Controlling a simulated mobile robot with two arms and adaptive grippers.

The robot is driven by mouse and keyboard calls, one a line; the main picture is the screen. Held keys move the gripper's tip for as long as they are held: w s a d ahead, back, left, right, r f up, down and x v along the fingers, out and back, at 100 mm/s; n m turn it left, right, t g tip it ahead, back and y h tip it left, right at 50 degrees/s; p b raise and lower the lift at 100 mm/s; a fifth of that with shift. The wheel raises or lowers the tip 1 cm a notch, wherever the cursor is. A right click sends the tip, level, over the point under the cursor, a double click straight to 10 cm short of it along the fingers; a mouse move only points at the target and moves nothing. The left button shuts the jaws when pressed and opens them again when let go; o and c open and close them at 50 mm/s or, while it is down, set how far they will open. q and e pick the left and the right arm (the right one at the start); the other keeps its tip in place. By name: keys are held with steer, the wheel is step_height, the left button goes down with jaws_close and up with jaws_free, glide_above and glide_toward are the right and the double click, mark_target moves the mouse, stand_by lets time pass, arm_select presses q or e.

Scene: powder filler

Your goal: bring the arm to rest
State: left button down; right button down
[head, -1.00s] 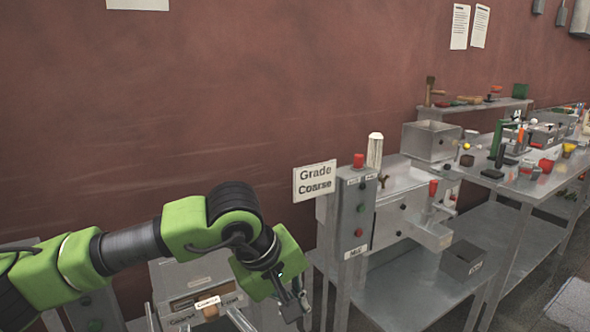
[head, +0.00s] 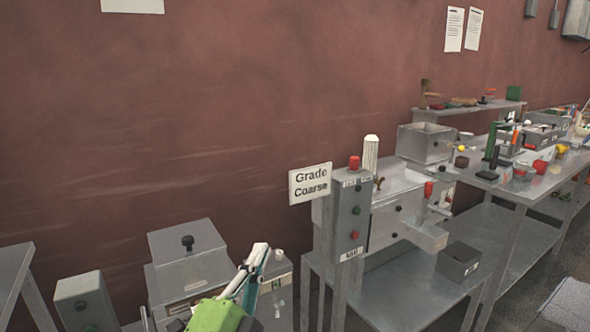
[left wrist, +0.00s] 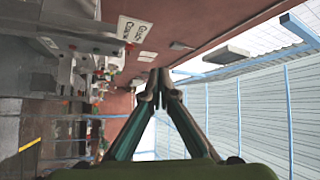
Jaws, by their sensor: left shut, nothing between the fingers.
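My left gripper (head: 259,253) is at the bottom of the head view, left of the "Grade Coarse" sign (head: 310,183). It points upward, shut and empty, in front of a grey steel machine. In the left wrist view its two fingers (left wrist: 159,82) meet at the tips with nothing between them. Only the green wrist end of my left arm shows in the head view; the rest is out of frame. My right gripper is not in view.
A grey box machine with a black knob (head: 187,242) stands behind my gripper. The control post (head: 352,225) with its red button and the filler bench (head: 385,292) are to the right. A dark bin (head: 458,262) sits on that bench. The wall side above is clear.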

arm_select(q)
steer(key=s+a+f+n+g+y, duration=0.2)
steer(key=a+f+n+g, duration=0.15)
steer(key=f, duration=0.45)
steer(key=s+a+f+n+g+y, duration=0.2)
steer(key=s+a+f+n, duration=0.15)
steer(key=f, duration=0.45)
steer(key=s+a+f+n+g+y, duration=0.2)
steer(key=a+f+n+g, duration=0.15)
steer(key=f, duration=0.35)
steer(key=s+a+f+n+g, duration=0.2)
steer(key=s+f+g, duration=0.2)
steer(key=s+f, duration=0.45)
steer(key=s+a+f+n+g, duration=0.2)
steer(key=s+f+n+g, duration=0.3)
steer(key=s, duration=0.7)
step_height(320, 180, down, 26)
steer(key=s+f+m, duration=0.1)
steer(key=s+m, duration=0.1)
steer(key=m, duration=0.1)
steer(key=s+a+f+g, duration=0.1)
steer(key=s+a+f, duration=0.1)
steer(key=s+f, duration=1.4)
steer(key=shift+s+a+f, duration=0.25)
steer(key=shift+s+a, duration=0.05)
steer(key=shift+s, duration=0.25)
